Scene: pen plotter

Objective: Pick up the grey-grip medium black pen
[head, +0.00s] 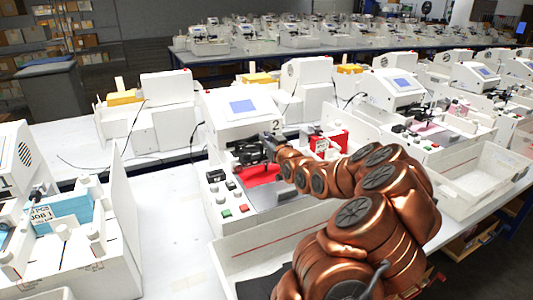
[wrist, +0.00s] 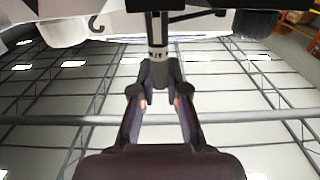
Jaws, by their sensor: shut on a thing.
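In the wrist view the medium black pen (wrist: 157,35) runs down from the top edge as a dark shaft with a grey band. My gripper (wrist: 160,85) has its two dark fingers drawn together at the pen's lower visible end, closed on it. In the head view my gripper (head: 270,147) is at the front of the white plotter marked 2 (head: 238,106), by its dark pen carriage (head: 247,153). The pen cannot be made out there. Whether the pen is still seated in the carriage cannot be told.
A red sheet (head: 262,174) lies on the plotter bed below the carriage. Buttons (head: 226,213) stand to its left. An empty white tray (head: 482,180) is at the right. Bare white table (head: 170,230) lies between the left plotters.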

